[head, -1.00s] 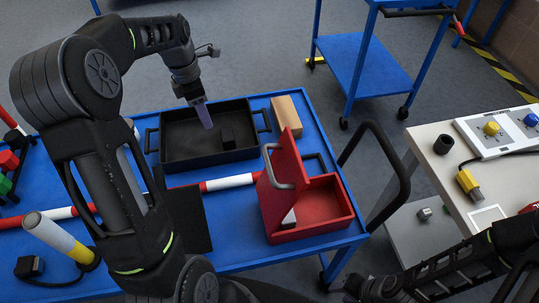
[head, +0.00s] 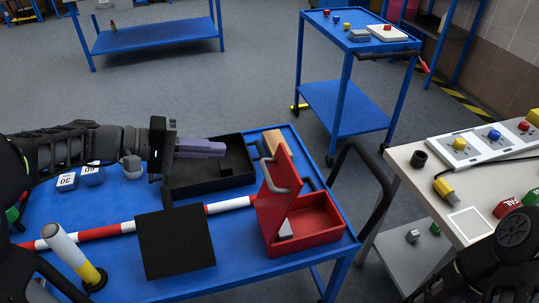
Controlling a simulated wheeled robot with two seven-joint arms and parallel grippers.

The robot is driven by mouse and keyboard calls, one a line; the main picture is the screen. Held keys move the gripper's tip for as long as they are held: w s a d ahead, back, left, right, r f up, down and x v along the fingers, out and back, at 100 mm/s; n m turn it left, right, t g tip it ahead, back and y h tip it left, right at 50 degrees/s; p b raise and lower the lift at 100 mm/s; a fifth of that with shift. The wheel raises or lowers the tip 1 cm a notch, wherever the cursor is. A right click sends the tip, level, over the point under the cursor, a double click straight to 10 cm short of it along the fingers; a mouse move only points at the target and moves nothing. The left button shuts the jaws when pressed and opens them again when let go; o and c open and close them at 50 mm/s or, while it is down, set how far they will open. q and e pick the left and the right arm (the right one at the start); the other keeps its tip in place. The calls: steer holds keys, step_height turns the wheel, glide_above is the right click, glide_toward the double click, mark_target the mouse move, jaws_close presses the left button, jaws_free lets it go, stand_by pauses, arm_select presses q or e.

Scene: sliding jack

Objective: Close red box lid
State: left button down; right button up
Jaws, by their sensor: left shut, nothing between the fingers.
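The red box (head: 318,222) stands on the blue cart (head: 105,205), near its right end. Its red lid (head: 273,205) is open and stands up, leaning slightly, at the box's left side, with a grey handle on it. The inside of the box is partly visible. My left gripper (head: 222,149) is to the upper left of the lid, apart from it, above the black tray. Its purplish fingers are shut and empty and point right. Part of my right arm shows at the lower right edge; its gripper is not visible.
A black tray (head: 188,187) and a wooden block (head: 271,138) lie behind the box. A black panel (head: 175,243), a red-and-white bar (head: 120,228) and a white-and-yellow cylinder (head: 68,249) are to the left. A light workbench (head: 440,203) stands right of the cart.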

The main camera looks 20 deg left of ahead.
mark_target(284, 154)
stand_by(0.3)
arm_select(q)
steer(key=x, duration=1.4)
steer(key=shift+p, duration=0.4)
